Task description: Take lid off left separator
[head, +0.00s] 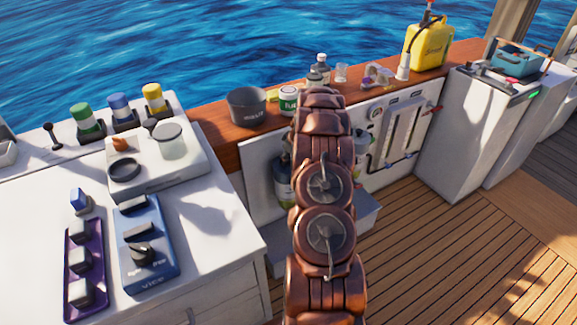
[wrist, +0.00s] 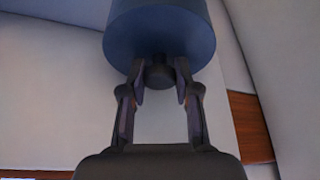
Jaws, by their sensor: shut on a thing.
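In the wrist view my gripper (wrist: 160,76) is shut on a short dark knob (wrist: 159,74) in the middle of the end face of a blue round lid (wrist: 155,30). A finger lies on each side of the knob. The far part of the blue body runs out of the picture, so I cannot see a gap between lid and bowl. In the head view the left separator (head: 282,188) is a dark body on the white panel below the wooden ledge, partly hidden by my arm. Another separator (head: 361,147) shows right of my arm. My gripper is hidden there.
A grey waste tub (head: 247,107), a green-labelled jar (head: 288,99) and small bottles stand on the wooden ledge (head: 215,150). A white counter with switch boxes (head: 148,243) is at left. A yellow can (head: 428,45) stands at right. The deck floor at right is clear.

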